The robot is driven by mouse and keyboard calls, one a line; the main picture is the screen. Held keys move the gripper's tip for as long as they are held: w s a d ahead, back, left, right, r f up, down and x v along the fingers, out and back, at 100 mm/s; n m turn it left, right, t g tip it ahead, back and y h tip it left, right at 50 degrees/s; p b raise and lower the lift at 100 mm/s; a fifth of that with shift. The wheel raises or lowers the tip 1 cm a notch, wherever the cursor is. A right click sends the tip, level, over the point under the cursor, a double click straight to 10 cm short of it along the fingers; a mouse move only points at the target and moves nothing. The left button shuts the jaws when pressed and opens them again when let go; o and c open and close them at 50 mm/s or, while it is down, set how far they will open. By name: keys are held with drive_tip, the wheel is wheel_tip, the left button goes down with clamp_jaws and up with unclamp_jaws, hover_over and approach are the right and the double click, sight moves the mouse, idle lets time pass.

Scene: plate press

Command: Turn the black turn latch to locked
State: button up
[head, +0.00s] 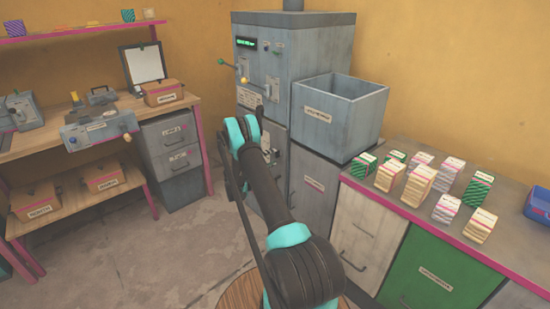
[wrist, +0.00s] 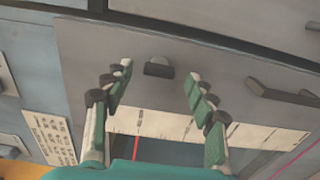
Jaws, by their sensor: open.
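A small dark knob (wrist: 159,68), which looks like the black turn latch, sits on a grey metal panel (wrist: 85,50) in the wrist view. My gripper (wrist: 160,75) is open, with one finger on each side of the knob and visible gaps to both. I cannot tell how far the fingertips are from the panel. The knob's turned position is not clear. In the head view my arm reaches to the grey cabinet (head: 315,45), and it hides the latch and my fingers.
A dark bar handle (wrist: 285,92) is right of my fingers. A pale marked strip (wrist: 255,135) lies below the knob. An open grey bin (head: 345,115) stands right of the cabinet, and a counter (head: 400,215) bears several striped boxes. A wooden workbench (head: 60,145) is at left, with open floor between.

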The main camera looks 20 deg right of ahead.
drive_tip(key=v, duration=0.9)
